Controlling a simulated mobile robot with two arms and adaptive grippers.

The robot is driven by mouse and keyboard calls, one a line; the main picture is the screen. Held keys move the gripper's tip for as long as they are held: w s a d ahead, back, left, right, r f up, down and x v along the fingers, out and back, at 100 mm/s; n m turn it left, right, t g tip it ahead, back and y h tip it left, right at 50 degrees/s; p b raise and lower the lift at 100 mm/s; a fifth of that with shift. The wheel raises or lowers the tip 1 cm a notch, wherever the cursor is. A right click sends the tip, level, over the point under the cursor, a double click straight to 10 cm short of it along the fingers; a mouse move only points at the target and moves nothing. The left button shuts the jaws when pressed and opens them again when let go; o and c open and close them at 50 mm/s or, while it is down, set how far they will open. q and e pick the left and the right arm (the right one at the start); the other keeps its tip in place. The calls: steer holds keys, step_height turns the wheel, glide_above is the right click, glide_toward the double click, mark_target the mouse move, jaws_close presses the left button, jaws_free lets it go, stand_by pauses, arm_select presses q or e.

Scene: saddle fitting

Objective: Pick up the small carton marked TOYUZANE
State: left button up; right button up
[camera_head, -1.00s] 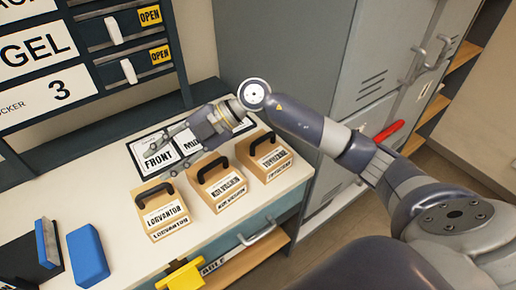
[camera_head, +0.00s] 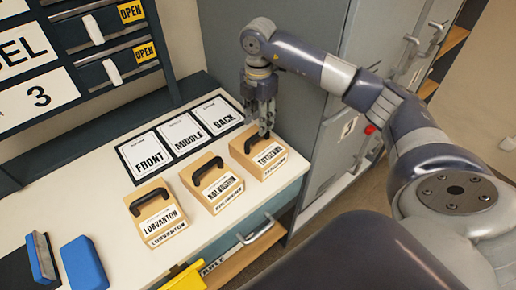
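The carton marked TOYUZANE (camera_head: 272,166) is the rightmost of three small tan cartons on the white counter. Its label is small and only roughly readable, and it has a black handle on top. My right gripper (camera_head: 261,130) points down at this carton, with its fingertips at the handle. The fingers partly hide the handle, so I cannot tell whether they grip it or are only beside it. The carton sits on the counter. My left gripper is not in view.
The middle carton (camera_head: 222,193) and the LORVANTON carton (camera_head: 160,225) stand to the left. Behind is a board marked FRONT, MIDDLE, BACK (camera_head: 168,158). A blue block (camera_head: 84,264) lies at lower left. Grey lockers (camera_head: 310,130) stand close on the right.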

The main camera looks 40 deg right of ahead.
mark_target(257, 134)
steer(key=f+p, duration=0.1)
steer(key=f, duration=0.3)
steer(key=shift+a+f+p, duration=0.15)
steer(key=shift+a+p, duration=0.05)
steer(key=shift+p, duration=0.15)
steer(key=shift+w+f, duration=0.1)
steer(key=shift+f, duration=0.35)
jaws_close()
